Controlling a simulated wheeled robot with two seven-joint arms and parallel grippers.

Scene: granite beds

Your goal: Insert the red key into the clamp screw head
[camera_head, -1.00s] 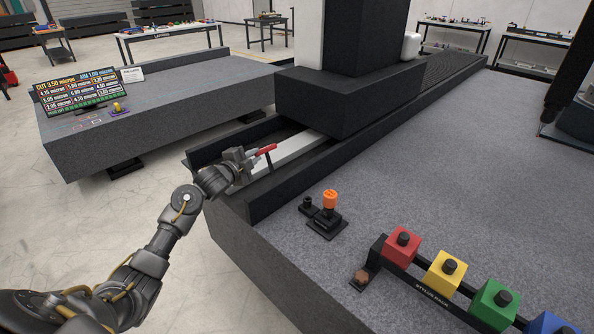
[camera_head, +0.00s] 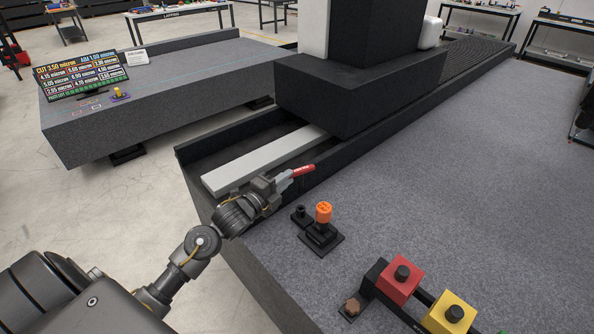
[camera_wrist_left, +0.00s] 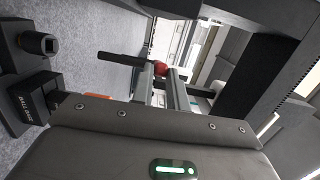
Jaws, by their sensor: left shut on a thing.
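The red key (camera_head: 303,170) is held in my left gripper (camera_head: 284,182), above the edge of the granite bed. In the left wrist view its red part (camera_wrist_left: 160,68) shows between the fingers of the gripper (camera_wrist_left: 165,80), and a dark shaft (camera_wrist_left: 120,59) points left. A short black post with a square recess in its top, likely the clamp screw head (camera_wrist_left: 48,44), is at the left of that view. It stands beside the orange-topped mount in the head view (camera_head: 300,213). The key's shaft is apart from it. My right gripper is not in view.
The orange knob (camera_head: 323,211) stands close to the post. A rack with a red block (camera_head: 400,279) and a yellow block (camera_head: 450,313) is at the front right. A dark rail (camera_head: 335,160) lies behind my gripper. The granite to the right (camera_head: 470,190) is clear.

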